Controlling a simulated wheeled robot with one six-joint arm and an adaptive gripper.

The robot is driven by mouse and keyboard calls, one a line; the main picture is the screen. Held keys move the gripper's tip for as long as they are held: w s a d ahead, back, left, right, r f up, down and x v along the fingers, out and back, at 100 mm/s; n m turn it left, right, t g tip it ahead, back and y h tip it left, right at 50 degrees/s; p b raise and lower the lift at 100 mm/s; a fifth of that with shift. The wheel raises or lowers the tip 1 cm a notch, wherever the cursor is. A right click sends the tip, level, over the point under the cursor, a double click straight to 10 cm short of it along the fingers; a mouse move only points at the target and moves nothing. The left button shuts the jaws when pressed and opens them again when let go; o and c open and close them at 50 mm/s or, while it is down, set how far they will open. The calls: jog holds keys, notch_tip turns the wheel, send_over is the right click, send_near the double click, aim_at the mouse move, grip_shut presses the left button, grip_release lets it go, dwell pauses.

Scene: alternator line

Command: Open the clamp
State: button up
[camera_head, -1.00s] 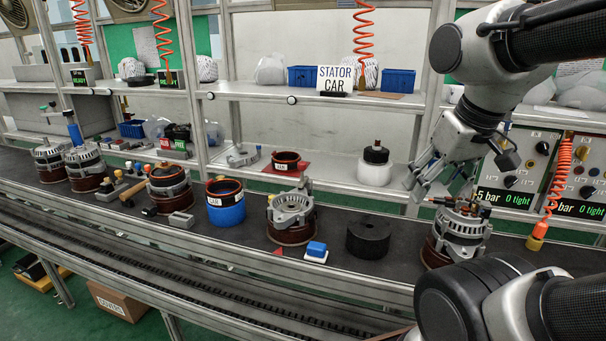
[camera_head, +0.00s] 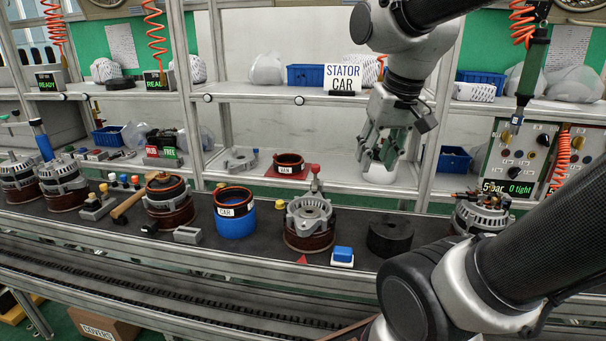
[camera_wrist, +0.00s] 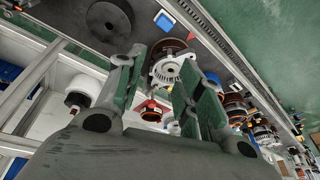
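What looks like the clamp (camera_head: 315,181), a grey upright piece with a red tip, stands at the back edge of a grey alternator housing (camera_head: 309,212) on the dark bench. Its jaw is too small to make out. My gripper (camera_head: 380,162) hangs to the right of it and higher, apart from it, in front of the white bottle. In the wrist view, my gripper's two fingers (camera_wrist: 158,85) are spread with nothing between them. The housing (camera_wrist: 172,68) shows beyond the gap; the clamp cannot be told apart there.
A black disc (camera_head: 389,238) and a blue-topped block (camera_head: 342,256) sit right of the housing. A blue stator ring (camera_head: 235,215) stands left. A ring on a red mat (camera_head: 272,174) and the white bottle (camera_head: 378,172) are behind. Another alternator (camera_head: 481,214) stands right.

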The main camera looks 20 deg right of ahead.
jog(key=w+m+g, duration=0.2)
jog(key=w+m, duration=0.3)
jog(key=w, duration=0.9)
jog(key=m+g, duration=0.2)
jog(key=m, duration=0.4)
send_over(315, 173)
jog(key=f, duration=0.7)
jog(key=w+f, duration=0.1)
jog(key=f, duration=0.2)
jog(key=shift+d+f, duration=0.15)
jog(key=shift+d, duration=0.15)
jog(key=shift+f, duration=0.3)
notch_tip(315, 173, down, 7)
jog(key=shift+f, duration=0.15)
jog(key=shift+c, duration=0.4)
grip_shut()
